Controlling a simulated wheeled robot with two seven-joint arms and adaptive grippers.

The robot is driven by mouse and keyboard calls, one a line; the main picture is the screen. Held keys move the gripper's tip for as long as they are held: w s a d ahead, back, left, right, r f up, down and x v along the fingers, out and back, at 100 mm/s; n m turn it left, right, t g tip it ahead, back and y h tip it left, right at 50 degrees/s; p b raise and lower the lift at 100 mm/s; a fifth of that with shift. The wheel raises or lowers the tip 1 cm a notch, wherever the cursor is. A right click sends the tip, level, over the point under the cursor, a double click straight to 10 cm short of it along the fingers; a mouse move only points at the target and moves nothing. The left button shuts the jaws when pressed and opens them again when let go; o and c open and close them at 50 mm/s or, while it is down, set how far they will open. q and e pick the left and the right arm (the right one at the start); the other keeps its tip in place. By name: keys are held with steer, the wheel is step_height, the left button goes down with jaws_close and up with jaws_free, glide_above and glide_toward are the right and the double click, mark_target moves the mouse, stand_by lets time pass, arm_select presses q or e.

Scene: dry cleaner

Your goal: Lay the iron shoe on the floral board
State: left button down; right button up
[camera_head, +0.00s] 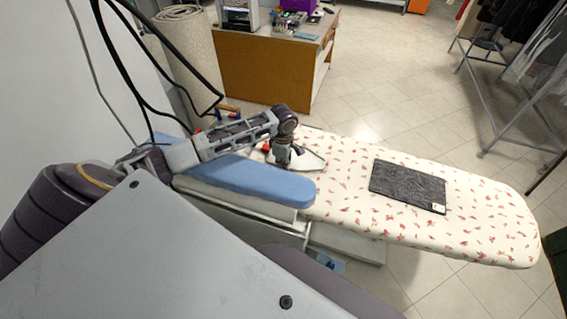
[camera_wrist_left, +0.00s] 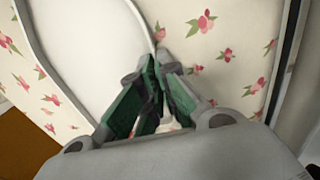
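The iron shoe (camera_head: 309,161) is a pale, pointed plate at the left part of the floral board (camera_head: 480,217), by the far edge. In the left wrist view the iron shoe (camera_wrist_left: 90,45) is a large white shape with a thin rim, with floral cloth around it. My left gripper (camera_head: 291,162) is at the shoe's left side. In the wrist view its green-padded fingers (camera_wrist_left: 153,68) come together at the shoe's edge and look closed on it. I cannot tell whether the shoe touches the board or hangs just above it. My right gripper is not in view.
A dark grey cloth (camera_head: 408,186) with a white tag lies on the middle of the floral board. A blue padded board (camera_head: 250,178) stands at the left, under my left arm. The floral board's right end is bare. A garment rack (camera_head: 492,90) stands at right.

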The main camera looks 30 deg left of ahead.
arm_select(q)
steer(key=shift+f, duration=0.1)
steer(key=c, duration=1.6)
jaws_free()
steer(key=shift+c, duration=0.2)
step_height(320, 180, up, 12)
steer(key=b, duration=0.1)
steer(key=shift+b, duration=0.3)
